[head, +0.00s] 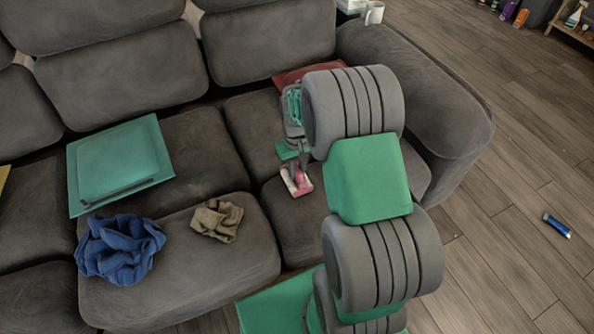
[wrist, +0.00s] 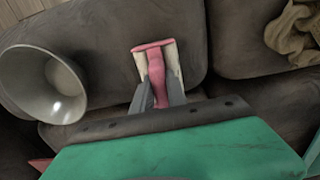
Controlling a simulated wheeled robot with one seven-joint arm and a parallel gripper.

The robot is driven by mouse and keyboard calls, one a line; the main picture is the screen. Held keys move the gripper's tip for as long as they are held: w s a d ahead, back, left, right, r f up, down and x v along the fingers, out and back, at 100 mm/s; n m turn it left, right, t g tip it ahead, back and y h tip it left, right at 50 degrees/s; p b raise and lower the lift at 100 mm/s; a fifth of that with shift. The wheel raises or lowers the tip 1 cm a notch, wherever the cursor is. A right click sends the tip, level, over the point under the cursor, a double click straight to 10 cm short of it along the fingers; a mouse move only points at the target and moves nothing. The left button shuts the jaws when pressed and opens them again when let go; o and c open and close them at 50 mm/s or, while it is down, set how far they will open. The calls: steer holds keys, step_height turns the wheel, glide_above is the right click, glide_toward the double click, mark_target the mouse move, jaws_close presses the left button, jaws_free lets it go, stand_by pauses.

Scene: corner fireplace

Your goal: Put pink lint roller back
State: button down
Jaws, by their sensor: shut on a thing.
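The pink lint roller (wrist: 157,76) is in my gripper (wrist: 158,88), with a pink handle lying between the two grey fingers and a pale part at its far end. In the head view the lint roller (head: 298,185) shows as a small pink and white shape at the tip of my gripper (head: 293,168), over the right seat of the grey sofa (head: 190,155). My gripper is shut on it. I cannot tell how high above the seat it is. My arm hides part of the sofa on the right.
A teal cushion or box (head: 120,160), a blue cloth (head: 120,248) and a brown cloth (head: 217,220) lie on the sofa. A grey bowl-like container (wrist: 42,82) is left of my gripper in the wrist view. A blue can (head: 557,225) lies on the open wooden floor.

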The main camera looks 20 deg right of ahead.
steer(key=shift+f, duration=0.15)
steer(key=c, duration=1.3)
jaws_free()
step_height(320, 180, up, 12)
steer(key=p, duration=0.3)
steer(key=s+a+r, duration=0.2)
steer(key=s+a, duration=0.1)
steer(key=s, duration=0.2)
steer(key=s+a+r+t, duration=0.1)
steer(key=s+a+r, duration=0.2)
steer(key=s, duration=0.2)
steer(key=s+a+r+t, duration=0.1)
steer(key=s+a+r, duration=0.2)
steer(key=s+a, duration=0.1)
steer(key=shift+s, duration=0.4)
